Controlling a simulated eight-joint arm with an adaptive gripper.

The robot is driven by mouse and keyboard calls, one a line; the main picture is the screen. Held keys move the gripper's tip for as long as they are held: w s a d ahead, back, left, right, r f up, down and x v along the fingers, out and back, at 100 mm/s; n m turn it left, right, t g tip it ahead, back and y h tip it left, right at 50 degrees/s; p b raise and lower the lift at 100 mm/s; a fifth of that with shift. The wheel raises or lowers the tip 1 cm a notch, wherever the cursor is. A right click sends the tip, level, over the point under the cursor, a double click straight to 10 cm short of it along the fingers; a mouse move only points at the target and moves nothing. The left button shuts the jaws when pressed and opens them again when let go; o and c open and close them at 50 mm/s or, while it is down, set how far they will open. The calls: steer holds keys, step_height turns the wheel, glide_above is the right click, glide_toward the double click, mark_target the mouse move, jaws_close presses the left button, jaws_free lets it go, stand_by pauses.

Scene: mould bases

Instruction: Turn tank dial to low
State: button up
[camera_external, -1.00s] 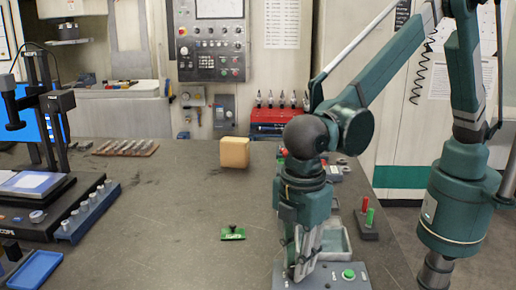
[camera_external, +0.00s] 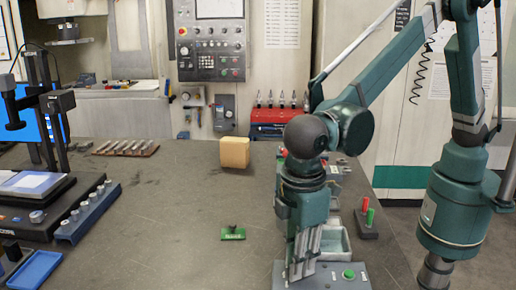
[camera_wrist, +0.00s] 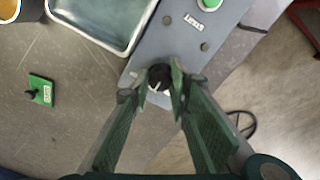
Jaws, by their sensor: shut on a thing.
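The black tank dial (camera_wrist: 159,77) is a round knob with a white pointer line, on a grey control panel (camera_wrist: 178,50). My gripper (camera_wrist: 160,86) is shut on the dial, one finger on each side, in the wrist view. In the external view my gripper (camera_external: 300,270) points down onto the left part of the panel (camera_external: 325,280) and hides the dial. The dial's low mark cannot be read. The tank (camera_wrist: 147,20), a metal-rimmed tray with greenish content, stands beside the panel; it also shows in the external view (camera_external: 346,240).
A green button (camera_external: 348,274) sits on the panel right of my gripper. A small green plate with a black knob (camera_external: 233,234) lies to the left. A stand with red and green posts (camera_external: 367,222) is at right. A tan block (camera_external: 234,153) stands farther back. The middle-left bench is clear.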

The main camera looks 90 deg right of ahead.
steer(key=o, duration=0.9)
steer(key=shift+r, duration=6)
